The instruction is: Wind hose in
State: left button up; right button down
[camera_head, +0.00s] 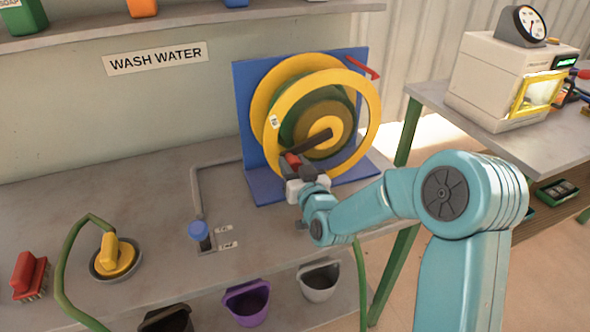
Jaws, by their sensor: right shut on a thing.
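The hose reel (262,92) has yellow rims and stands on a blue bracket (243,90) on the grey bench. Green hose (318,108) is wound on its drum. A dark crank arm (312,143) runs from the hub down-left to a red handle (293,160). My right gripper (299,173) is shut on this handle and partly hides it. More green hose (62,262) loops at the front left beside a yellow nozzle (110,253) in a round dark holder. My left gripper is not in view.
A red lever (362,67) sticks out at the bracket's top right. A blue-capped tap (199,231) stands mid-bench. A red brush (28,276) lies at left. Cups, one purple (246,302), hang along the front edge. A side table (440,95) carries a white machine (500,80).

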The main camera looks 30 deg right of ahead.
aim_at(300, 106)
jog(key=shift+a+r+m+b, duration=0.25)
jog(key=shift+r+m+b, duration=0.35)
jog(key=shift+m+b, duration=0.1)
jog(key=r+m+b, duration=0.2)
jog(key=r+m, duration=0.1)
jog(key=d+r+m+b, duration=0.1)
jog(key=r+m+b, duration=0.1)
jog(key=m, duration=0.1)
jog(key=r+m+b, duration=0.3)
jog(key=shift+s+d+r, duration=0.15)
jog(key=shift+d+r, duration=0.15)
jog(key=shift+r, duration=0.05)
jog(key=shift+s+d+r+m+b, duration=0.2)
jog(key=shift+d+r+m+b, duration=0.55)
jog(key=shift+r+m, duration=0.4)
jog(key=shift+s+d+r+m, duration=0.1)
jog(key=shift+d+r+m, duration=0.25)
jog(key=shift+d+m, duration=0.15)
jog(key=c, duration=0.8)
grip_release()
jog(key=shift+o, duration=0.7)
jog(key=shift+a+f, duration=0.1)
